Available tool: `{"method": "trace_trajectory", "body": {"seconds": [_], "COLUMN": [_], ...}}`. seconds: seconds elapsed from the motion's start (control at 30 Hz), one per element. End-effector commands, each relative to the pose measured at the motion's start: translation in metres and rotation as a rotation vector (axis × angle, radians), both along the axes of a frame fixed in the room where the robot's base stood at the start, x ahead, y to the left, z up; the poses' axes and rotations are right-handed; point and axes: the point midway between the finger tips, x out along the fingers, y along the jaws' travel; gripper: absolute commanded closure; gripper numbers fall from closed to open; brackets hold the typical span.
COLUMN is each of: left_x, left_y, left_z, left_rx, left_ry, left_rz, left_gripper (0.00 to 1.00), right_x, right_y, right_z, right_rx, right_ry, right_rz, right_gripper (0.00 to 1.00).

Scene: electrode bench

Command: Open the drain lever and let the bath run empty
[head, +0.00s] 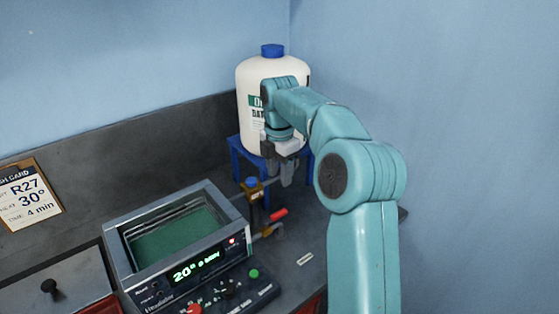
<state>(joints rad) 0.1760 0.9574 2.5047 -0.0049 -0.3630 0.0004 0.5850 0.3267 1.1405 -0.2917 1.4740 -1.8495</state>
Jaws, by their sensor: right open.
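The bath (178,232) is a grey box with green inside, low in the picture; its lit display appears to read 20° and 0 min. A lever with a red handle (278,214), which looks like the drain lever, sticks out near a pipe fitting (268,231) at the bath's right side. My right gripper (281,174) points down in front of the blue stand, above and apart from the red handle. It is open, and I see nothing held in it. My left gripper is not in view.
A large white bottle (257,78) with a blue cap stands on a blue stand (236,160), partly behind my right arm. A small brown bottle (254,200) is between bath and stand. A card (30,200) reads R27, 30°, 4 min.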

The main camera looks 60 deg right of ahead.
Motion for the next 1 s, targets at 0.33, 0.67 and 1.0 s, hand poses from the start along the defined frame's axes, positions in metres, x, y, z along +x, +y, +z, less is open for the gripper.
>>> {"method": "trace_trajectory", "body": {"seconds": [0.33, 0.67, 1.0], "left_x": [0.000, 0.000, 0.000], "left_y": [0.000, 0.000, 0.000], "left_z": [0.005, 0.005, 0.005], "left_rx": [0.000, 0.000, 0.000], "left_ry": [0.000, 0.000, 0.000], "left_rz": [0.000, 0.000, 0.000], "left_gripper": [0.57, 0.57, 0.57], "right_x": [0.000, 0.000, -0.001], "right_y": [0.000, 0.000, 0.000], "right_z": [0.035, 0.035, 0.035], "right_rx": [0.000, 0.000, 0.000], "right_ry": [0.001, 0.001, 0.000], "right_rz": [0.001, 0.001, 0.000], "right_gripper": [0.55, 0.55, 0.55]}}
